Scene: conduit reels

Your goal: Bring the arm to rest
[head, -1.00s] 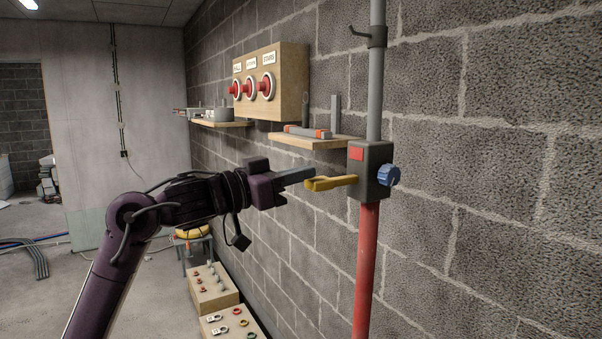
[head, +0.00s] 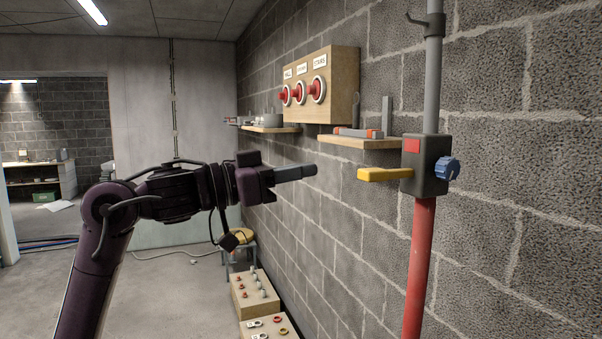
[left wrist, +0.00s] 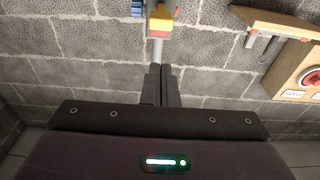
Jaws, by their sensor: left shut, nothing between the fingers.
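My left arm comes in from the left in the head view. Its gripper (head: 313,170) is shut and empty, level and pointing right, with a clear gap short of the yellow lever (head: 384,174). The lever sticks out to the left from a dark valve box (head: 424,164) with a blue knob (head: 447,168) on a vertical pipe, grey above and red below. In the left wrist view the closed fingers (left wrist: 161,70) point towards the yellow lever (left wrist: 160,25), apart from it. My right gripper is not in view.
A wooden panel (head: 340,80) with several red buttons is on the block wall. Two small shelves hold items, the nearer one (head: 358,142) just behind the lever. Wooden boxes (head: 243,300) and a stool (head: 240,252) stand below along the wall. The floor on the left is open.

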